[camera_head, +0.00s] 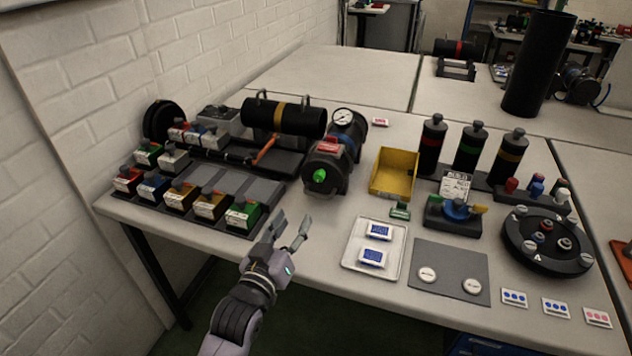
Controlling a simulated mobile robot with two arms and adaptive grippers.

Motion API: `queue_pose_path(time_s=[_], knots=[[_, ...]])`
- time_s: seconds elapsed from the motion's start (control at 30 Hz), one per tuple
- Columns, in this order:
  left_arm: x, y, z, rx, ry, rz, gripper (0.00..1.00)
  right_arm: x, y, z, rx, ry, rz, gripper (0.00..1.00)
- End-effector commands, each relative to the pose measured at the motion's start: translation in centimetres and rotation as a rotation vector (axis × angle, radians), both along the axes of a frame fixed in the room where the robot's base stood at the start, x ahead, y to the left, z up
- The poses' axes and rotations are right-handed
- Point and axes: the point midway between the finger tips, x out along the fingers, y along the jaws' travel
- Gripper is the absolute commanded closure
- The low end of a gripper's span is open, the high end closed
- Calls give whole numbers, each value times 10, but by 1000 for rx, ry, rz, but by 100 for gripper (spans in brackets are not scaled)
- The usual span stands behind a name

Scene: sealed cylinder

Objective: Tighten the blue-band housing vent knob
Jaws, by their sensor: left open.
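A dark housing (340,182) lies on the table near the middle, with a blue band (347,141) around its rear part. A round white gauge (344,116) sits on top at its back and a red part (328,143) on top nearer the front. A bright green knob (319,175) sticks out of its front end face; I cannot tell whether this is the vent knob, or how tight it is. My left gripper (290,228) is open and empty, in front of and below the housing, near the table's front edge, its fingers pointing up toward it. My right gripper is not in view.
Left of the housing are several coloured blocks (179,197) and a yellow-banded black cylinder (284,118). Right are a yellow bin (393,174), a white tray (360,267) and a round black fixture (546,240). A white brick wall (50,150) bounds the left.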

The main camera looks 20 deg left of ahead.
Motion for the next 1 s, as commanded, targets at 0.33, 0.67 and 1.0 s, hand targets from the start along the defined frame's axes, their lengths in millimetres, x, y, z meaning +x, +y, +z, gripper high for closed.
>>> queue_pose_path(time_s=[0.33, 0.67, 1.0], knots=[[77, -3, 1, 0, 0, -1, 58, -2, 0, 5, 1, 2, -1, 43], [136, -5, 1, 0, 2, -1, 58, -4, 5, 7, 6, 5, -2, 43], [150, -6, 0, 0, 3, -1, 58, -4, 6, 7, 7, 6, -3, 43]])
